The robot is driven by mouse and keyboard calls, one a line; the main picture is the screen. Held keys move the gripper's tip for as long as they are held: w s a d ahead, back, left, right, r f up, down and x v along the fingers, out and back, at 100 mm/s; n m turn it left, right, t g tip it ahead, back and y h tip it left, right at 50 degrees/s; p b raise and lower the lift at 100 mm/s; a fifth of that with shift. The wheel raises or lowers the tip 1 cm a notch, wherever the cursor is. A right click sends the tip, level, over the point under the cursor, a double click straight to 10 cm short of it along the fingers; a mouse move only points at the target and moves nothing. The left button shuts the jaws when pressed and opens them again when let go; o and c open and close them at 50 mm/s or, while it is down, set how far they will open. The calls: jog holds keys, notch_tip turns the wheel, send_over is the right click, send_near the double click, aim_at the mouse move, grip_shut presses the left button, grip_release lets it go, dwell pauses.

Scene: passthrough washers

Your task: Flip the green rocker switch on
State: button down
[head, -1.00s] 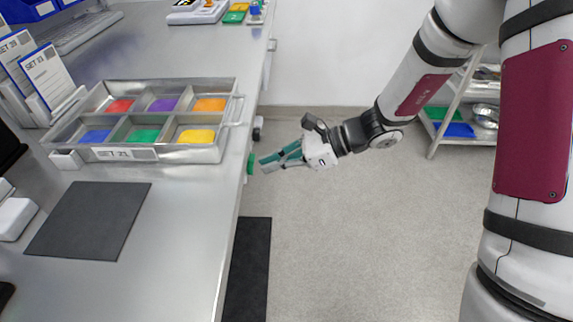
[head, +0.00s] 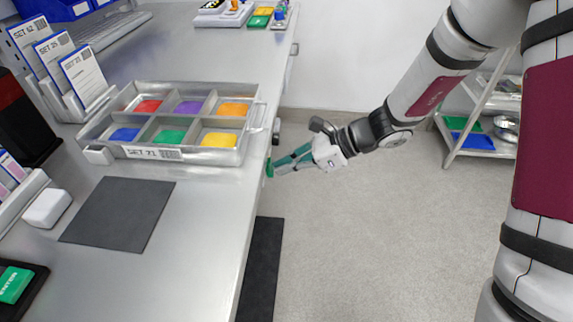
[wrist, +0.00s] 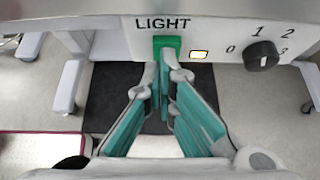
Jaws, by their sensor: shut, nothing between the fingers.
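The green rocker switch (wrist: 167,43) sits under the word LIGHT on a pale panel (wrist: 216,38) below the bench top in the wrist view. In the head view it shows as a small green piece (head: 269,167) at the bench's right edge. My gripper (wrist: 163,76) is shut and empty, with its fingertips right in front of the switch's lower part. In the head view my gripper (head: 276,169) reaches left to the bench edge, its tips at the switch. I cannot tell whether they touch it. The fingertips partly hide the switch's lower end.
A metal tray (head: 254,133) of coloured compartments and a dark mat (head: 118,215) lie on the bench. Open floor (head: 370,235) lies to the right.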

jog(key=shift+r, duration=0.15)
jog(key=shift+r+p, duration=0.65)
jog(key=shift+p, duration=0.05)
jog(key=shift+d, duration=0.3)
jog(key=p+v, duration=0.2)
jog(key=v, duration=1)
jog(key=shift+d+r, duration=0.2)
jog(key=shift+d, duration=0.05)
